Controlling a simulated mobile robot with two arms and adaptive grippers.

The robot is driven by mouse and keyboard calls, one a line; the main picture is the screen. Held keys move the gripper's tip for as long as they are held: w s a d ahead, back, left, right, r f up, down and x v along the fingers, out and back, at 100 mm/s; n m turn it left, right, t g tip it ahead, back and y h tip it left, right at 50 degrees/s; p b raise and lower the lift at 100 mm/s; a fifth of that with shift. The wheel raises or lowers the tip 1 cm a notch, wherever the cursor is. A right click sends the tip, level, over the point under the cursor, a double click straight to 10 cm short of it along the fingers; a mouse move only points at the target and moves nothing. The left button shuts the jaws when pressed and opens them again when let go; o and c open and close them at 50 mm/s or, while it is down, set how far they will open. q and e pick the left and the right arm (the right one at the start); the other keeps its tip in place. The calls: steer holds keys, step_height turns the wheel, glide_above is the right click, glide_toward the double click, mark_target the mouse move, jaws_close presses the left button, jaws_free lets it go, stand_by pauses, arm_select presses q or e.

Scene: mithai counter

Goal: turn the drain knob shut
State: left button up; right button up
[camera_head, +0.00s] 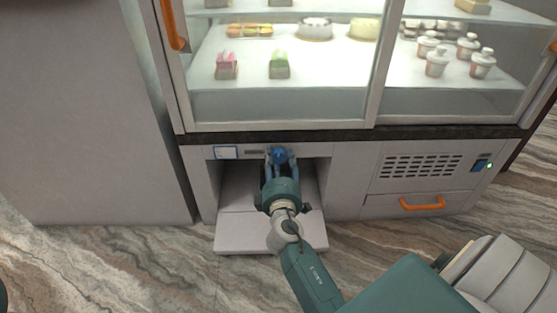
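The drain knob (279,155) is a small blue knob on the front panel just under the glass case, at the top of a recessed opening. My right gripper (279,162) is at the knob, with its two blue-grey fingers on either side of it. The fingers are spread around the knob; whether they touch it I cannot tell at this size. My wrist and forearm hide the middle of the opening below. My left gripper is not in view.
A pale pull-out tray (232,243) sticks out at floor level under the opening. The glass display case (290,100) with sweets stands above. A vented panel with an orange drawer handle (422,203) and a blue switch (480,166) is on the right. A grey cabinet (85,130) stands left.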

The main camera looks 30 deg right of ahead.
steer(key=shift+o, duration=1.4)
steer(key=shift+s+d+f, duration=0.15)
steer(key=shift+d+f, duration=0.1)
steer(key=shift+d, duration=0.15)
steer(key=shift+a+r, duration=0.15)
steer(key=shift+a, duration=0.1)
steer(key=v, duration=0.7)
steer(key=shift+s, duration=0.15)
